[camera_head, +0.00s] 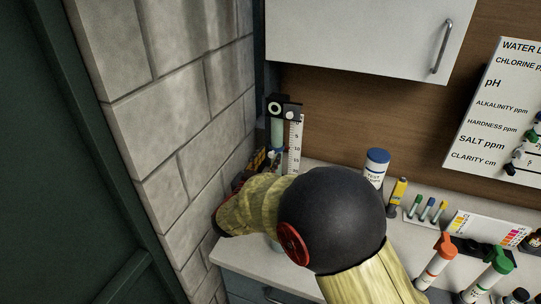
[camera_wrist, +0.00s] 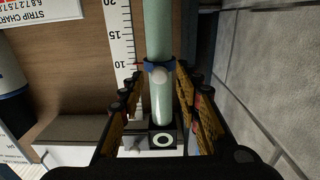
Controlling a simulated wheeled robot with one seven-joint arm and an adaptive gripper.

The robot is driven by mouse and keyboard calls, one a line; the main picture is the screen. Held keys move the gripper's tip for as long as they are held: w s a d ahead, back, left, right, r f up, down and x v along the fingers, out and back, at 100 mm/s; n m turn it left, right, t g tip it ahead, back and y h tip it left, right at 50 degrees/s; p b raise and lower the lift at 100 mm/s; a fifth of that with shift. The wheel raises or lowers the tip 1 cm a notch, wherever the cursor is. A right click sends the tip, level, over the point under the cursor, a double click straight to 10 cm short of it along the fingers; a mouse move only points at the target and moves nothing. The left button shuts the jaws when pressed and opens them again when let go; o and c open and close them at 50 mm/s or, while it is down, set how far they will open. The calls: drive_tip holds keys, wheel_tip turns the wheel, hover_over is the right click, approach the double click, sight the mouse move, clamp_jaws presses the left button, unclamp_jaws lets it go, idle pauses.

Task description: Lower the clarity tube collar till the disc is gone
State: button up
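The clarity tube (camera_head: 277,133) stands upright by the wall corner, pale green, beside a white scale (camera_head: 295,145). A black block with a white ring (camera_head: 275,106) tops it in the head view. The wrist view shows the tube (camera_wrist: 158,30) upside down, with the ringed block (camera_wrist: 163,140) at the bottom. The blue collar (camera_wrist: 153,66), with a pale round knob (camera_wrist: 160,75), sits around the tube near the 10 mark. My gripper (camera_wrist: 159,77) has its fingers apart on either side of the collar, with narrow gaps visible. My wrist and arm hide the tube's lower part in the head view.
A block wall (camera_head: 180,120) stands close on the left. A white cabinet (camera_head: 350,35) hangs above. A results board (camera_head: 495,110) is at the right.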

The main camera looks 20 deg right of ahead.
drive_tip(key=v, duration=0.9)
drive_tip(key=shift+s+a, duration=0.2)
idle(0.8)
